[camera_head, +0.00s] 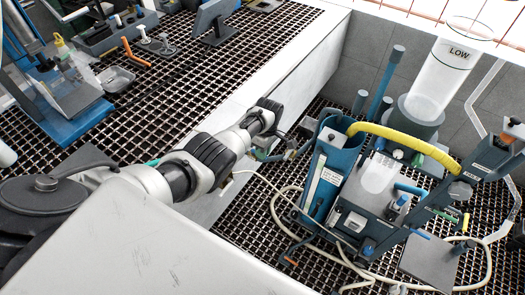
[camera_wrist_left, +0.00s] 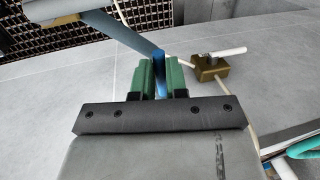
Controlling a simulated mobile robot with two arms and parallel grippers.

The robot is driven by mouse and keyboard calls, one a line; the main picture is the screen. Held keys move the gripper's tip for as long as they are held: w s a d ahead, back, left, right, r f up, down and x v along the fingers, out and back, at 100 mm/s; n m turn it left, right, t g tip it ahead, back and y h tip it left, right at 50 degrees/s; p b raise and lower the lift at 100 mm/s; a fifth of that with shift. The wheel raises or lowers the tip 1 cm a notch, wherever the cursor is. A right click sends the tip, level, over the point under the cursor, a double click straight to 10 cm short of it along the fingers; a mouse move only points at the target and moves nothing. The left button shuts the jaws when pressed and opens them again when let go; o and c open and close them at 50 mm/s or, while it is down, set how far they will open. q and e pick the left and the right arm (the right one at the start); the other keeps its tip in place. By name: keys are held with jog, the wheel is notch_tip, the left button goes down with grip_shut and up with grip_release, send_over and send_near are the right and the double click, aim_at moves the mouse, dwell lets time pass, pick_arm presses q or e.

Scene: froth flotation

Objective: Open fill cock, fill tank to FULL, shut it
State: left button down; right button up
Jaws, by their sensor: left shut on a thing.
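My left gripper (camera_wrist_left: 160,78) has green fingers shut on a blue lever (camera_wrist_left: 130,38) in the left wrist view. The lever runs up to a brass cock body (camera_wrist_left: 62,14) at the top left edge, partly out of frame. In the head view the left gripper (camera_head: 268,156) is at the left side of the blue machine, its fingertips small and partly hidden. A clear cylindrical tank (camera_head: 437,78) stands at the upper right, with LOW printed near its top. A liquid level in it is hard to make out. The right gripper is out of view.
Another brass cock (camera_wrist_left: 209,67) with a white lever is right of the fingers. The blue flotation machine (camera_head: 325,165) has a yellow hose (camera_head: 405,138). A pale hose (camera_head: 340,255) loops over the floor grating. A blue-based stand (camera_head: 75,118) is at left.

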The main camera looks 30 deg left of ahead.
pick_arm(q)
jog(key=shift+w+a+r, duration=0.1)
jog(key=shift+a, duration=0.05)
jog(key=c, duration=1.1)
grip_release()
jog(key=shift+c, duration=0.2)
notch_tip(320, 180, up, 11)
jog(key=w+p, duration=0.1)
jog(key=w, duration=0.1)
